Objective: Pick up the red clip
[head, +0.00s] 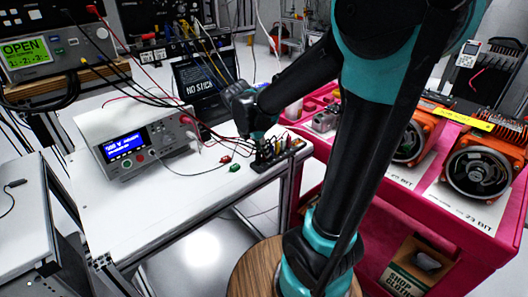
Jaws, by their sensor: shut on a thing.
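A small red clip (226,159) lies on the white bench top (195,190), right of the power supply. A small green clip (235,168) lies just beside it, a little nearer. My gripper (260,142) points down at the back left end of a black holder (278,155) with several small coloured items, to the right of the red clip. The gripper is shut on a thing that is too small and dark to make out. The red clip on the bench looks apart from the gripper.
A white power supply (130,138) with cables stands to the left. A laptop (195,85) stands behind. A pink cart (370,190) with orange motors (478,167) is to the right. The front of the bench top is clear.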

